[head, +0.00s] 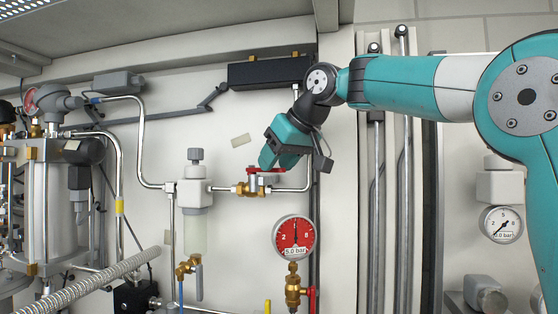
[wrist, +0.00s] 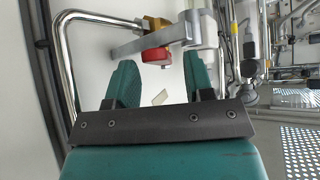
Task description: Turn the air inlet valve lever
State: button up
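A red lever (head: 265,170) sits on top of a brass valve (head: 250,188) in a horizontal metal pipe on the back panel. My gripper (head: 268,162) is right at this lever, and its fingers hide part of it in the head view. In the wrist view my two teal fingers (wrist: 160,68) are spread apart with a gap between them. A red part (wrist: 154,55), seemingly the lever, shows in line with this gap near the fingertips. I cannot tell whether either finger touches it.
A red-faced gauge (head: 294,236) hangs below the valve, with a second brass valve (head: 293,287) under it. A white filter unit (head: 195,190) stands to the left. A dark box (head: 262,73) is above. A bent pipe (wrist: 67,50) runs close beside the fingers.

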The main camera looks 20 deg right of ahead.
jog(key=p+v, duration=0.3)
jog(key=v, duration=0.9)
jog(key=shift+p, duration=0.3)
